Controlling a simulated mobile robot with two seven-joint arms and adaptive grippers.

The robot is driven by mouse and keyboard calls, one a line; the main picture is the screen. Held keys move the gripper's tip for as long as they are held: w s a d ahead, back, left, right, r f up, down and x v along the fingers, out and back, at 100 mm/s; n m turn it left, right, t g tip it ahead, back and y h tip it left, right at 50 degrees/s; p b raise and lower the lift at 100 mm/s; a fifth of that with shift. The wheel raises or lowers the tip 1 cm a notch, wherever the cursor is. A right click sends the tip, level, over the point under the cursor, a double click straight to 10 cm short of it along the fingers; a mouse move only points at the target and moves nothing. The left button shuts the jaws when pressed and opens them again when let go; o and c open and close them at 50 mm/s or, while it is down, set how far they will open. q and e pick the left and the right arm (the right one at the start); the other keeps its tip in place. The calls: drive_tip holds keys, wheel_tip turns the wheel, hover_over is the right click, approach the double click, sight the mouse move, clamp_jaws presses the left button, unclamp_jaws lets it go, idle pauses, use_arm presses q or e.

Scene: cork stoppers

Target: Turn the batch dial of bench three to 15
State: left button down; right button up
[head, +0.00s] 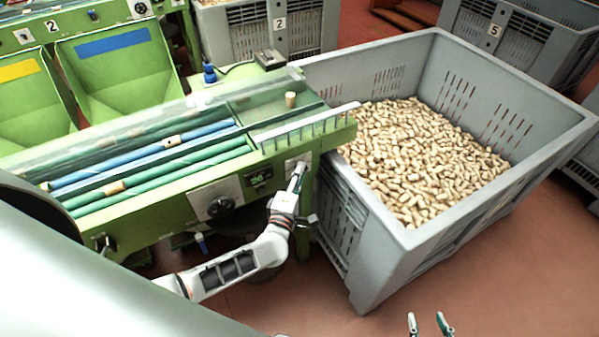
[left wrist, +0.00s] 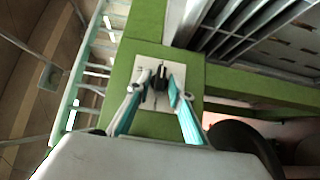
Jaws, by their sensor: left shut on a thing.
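The green bench (head: 140,222) has a small white plate (head: 306,158) on its front near the right end. In the left wrist view this plate (left wrist: 147,64) carries a small black knob (left wrist: 161,71); its markings are too small to read. My left gripper (head: 297,172) is at this plate, and in the left wrist view its fingers (left wrist: 158,85) are shut on the knob from both sides. A dark counter (head: 258,178) with green digits, seemingly 26, sits left of it. My right gripper (head: 428,322) shows only its fingertips, apart and empty, at the bottom edge.
A larger black knob on a white plate (head: 217,205) is further left on the bench. A grey crate (head: 395,262) full of corks stands close to the bench's right end. Red floor (head: 520,275) is clear in front.

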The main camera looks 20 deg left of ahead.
use_arm(q)
drive_tip(key=shift+f, duration=0.1)
drive_tip(key=c, duration=2.1)
unclamp_jaws()
drive_tip(key=shift+c, duration=0.2)
drive_tip(key=s+d, duration=0.1)
drive_tip(key=s, duration=1.1)
